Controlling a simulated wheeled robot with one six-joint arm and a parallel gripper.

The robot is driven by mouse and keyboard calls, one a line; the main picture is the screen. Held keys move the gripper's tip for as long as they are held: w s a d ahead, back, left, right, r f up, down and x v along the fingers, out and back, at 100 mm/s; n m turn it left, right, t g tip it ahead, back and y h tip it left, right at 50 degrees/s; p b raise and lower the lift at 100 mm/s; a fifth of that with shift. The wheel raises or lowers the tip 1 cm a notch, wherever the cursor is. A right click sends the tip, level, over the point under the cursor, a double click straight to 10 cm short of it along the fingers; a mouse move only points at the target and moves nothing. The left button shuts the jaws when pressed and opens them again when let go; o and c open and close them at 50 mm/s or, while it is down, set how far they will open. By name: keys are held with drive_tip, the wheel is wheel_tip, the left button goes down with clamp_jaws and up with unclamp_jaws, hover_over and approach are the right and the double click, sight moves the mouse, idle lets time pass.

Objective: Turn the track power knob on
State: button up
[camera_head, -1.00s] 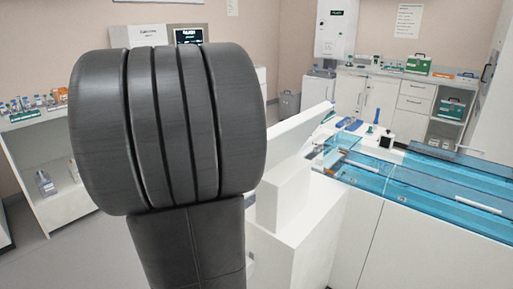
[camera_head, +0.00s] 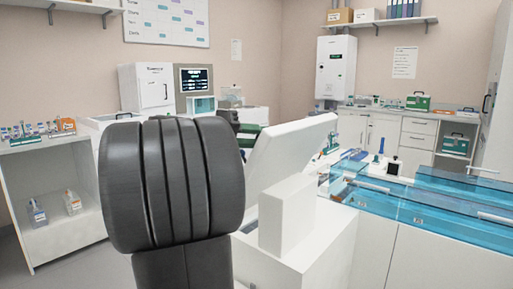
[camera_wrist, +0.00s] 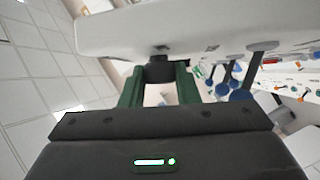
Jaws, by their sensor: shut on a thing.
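In the wrist view, my gripper (camera_wrist: 160,88) has two green fingers, one on each side of a dark round knob (camera_wrist: 160,70). It is shut on this knob, which sits at the edge of a white panel (camera_wrist: 200,28). The knob's pointer and markings are hidden, so I cannot tell its setting. In the head view, the tilted white panel (camera_head: 290,150) stands right of my dark arm. The arm hides most of the gripper there, and the knob does not show.
The blue see-through track (camera_head: 440,215) runs along the white bench at right. A white block (camera_head: 287,215) stands in front of the panel. A shelf (camera_head: 60,190) with bottles is at left. A counter with green cases (camera_head: 418,103) lines the back wall.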

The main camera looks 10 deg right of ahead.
drive_tip(key=shift+m+g+h+b, duration=0.3)
drive_tip(key=shift+m+h, duration=0.1)
drive_tip(key=o, duration=1)
drive_tip(key=shift+c, duration=0.2)
drive_tip(key=s+a+p, duration=0.1)
drive_tip(key=a, duration=1.2)
drive_tip(key=shift+a+r+p, duration=0.4)
drive_tip(key=shift+r, duration=0.05)
drive_tip(key=shift+s, duration=0.1)
drive_tip(key=d, duration=0.4)
drive_tip(key=d+b, duration=0.1)
drive_tip(key=d, duration=0.3)
drive_tip(key=w+d+f, duration=0.1)
drive_tip(key=d, duration=0.3)
drive_tip(key=shift+d+b, duration=0.25)
drive_tip(key=shift+b, duration=0.1)
drive_tip(key=shift+w+d, duration=0.1)
drive_tip(key=shift+d, duration=0.6)
